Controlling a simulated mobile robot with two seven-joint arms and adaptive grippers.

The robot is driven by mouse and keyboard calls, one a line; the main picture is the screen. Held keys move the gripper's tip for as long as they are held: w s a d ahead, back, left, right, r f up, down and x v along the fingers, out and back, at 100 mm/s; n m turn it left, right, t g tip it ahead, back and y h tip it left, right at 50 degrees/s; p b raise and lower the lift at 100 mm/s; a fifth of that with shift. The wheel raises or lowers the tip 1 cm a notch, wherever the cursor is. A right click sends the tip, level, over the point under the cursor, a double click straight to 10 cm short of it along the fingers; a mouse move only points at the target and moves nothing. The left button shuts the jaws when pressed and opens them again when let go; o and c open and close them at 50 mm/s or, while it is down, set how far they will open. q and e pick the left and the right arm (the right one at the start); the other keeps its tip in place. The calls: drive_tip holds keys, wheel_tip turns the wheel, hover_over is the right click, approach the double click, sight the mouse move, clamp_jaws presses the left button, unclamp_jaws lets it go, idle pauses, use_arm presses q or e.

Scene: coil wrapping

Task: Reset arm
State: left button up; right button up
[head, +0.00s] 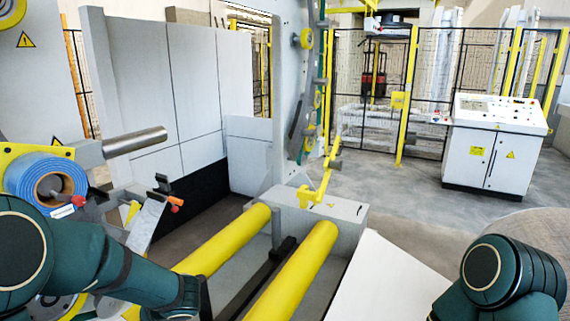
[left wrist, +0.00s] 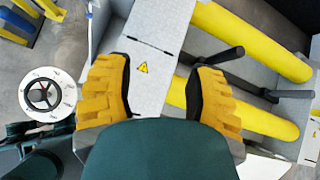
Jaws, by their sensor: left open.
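In the left wrist view my left gripper (left wrist: 158,95) is open, its two yellow ridged fingers spread apart. A grey machine surface with a warning triangle (left wrist: 142,68) shows between and beyond the fingers, and nothing is held. In the head view my left arm (head: 100,265) reaches in from the lower left, and its gripper is hidden below the frame edge. My right arm (head: 500,280) shows at the lower right, and its gripper is out of view.
Two yellow rollers (head: 292,270) lie in front of me. A control cabinet (head: 493,145) stands at the right. Grey floor (head: 400,190) is clear before the fence.

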use_arm(q)
drive_tip(key=s+d+f+n+h+b, duration=0.1)
drive_tip(key=s+d+f+n+h, duration=0.3)
drive_tip(key=d+f+n, duration=0.3)
drive_tip(key=s+d+f+n+g+h+b, duration=0.1)
drive_tip(key=s+d+f+n+h, duration=0.3)
drive_tip(key=s+d+f+n, duration=0.2)
drive_tip(key=s+d+f+n+h+b, duration=0.1)
drive_tip(key=s+d+f+n+h, duration=0.3)
drive_tip(key=d+f+n, duration=0.4)
wheel_tip(320, 180, down, 4)
drive_tip(key=shift+s+d+r+n, duration=0.1)
drive_tip(key=shift+s+d+n, duration=0.2)
drive_tip(key=shift+s+n, duration=0.45)
drive_tip(key=shift+c, duration=0.8)
drive_tip(key=shift+s, duration=0.1)
